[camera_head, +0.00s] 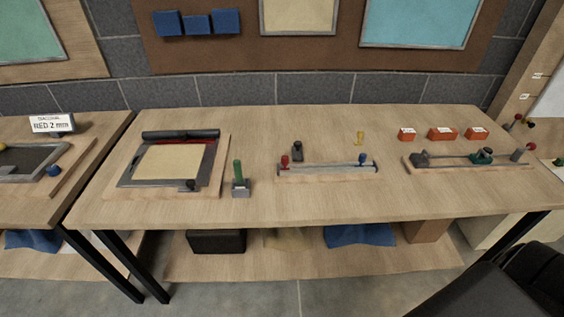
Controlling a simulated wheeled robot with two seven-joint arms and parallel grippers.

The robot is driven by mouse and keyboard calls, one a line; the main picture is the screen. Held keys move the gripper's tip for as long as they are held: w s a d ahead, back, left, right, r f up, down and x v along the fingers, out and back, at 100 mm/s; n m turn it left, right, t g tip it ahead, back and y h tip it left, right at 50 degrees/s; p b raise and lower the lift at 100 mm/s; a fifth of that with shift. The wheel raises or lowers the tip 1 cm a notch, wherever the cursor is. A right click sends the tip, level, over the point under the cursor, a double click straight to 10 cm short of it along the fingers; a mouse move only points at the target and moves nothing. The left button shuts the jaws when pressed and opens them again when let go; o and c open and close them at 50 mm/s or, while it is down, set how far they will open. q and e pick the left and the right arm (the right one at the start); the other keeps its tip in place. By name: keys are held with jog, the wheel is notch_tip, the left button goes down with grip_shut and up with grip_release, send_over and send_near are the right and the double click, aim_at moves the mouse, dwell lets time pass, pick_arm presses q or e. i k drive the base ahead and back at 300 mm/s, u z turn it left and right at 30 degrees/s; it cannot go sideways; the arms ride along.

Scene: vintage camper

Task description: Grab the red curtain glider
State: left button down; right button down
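A small red piece (285,161), which looks like the red curtain glider, stands at the left end of a grey rail (325,168). The rail lies on a thin wooden board on the middle table. A similar blue piece (362,159) stands near the rail's right end. A dark grey block (298,150) stands just behind the rail, near the red piece. A yellow piece (359,138) is behind the rail on the right. Neither of my grippers is in view.
Left of the rail are a green-handled tool (239,177) on a grey base and a framed panel (172,163). To the right are a fixture board (468,163) and orange blocks (441,134). The front table strip is clear. A black shape fills the bottom right corner.

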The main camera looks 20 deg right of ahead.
aim_at(284, 159)
jog(key=u, duration=2.75)
jog(key=k, duration=2.45)
jog(key=z, duration=2.95)
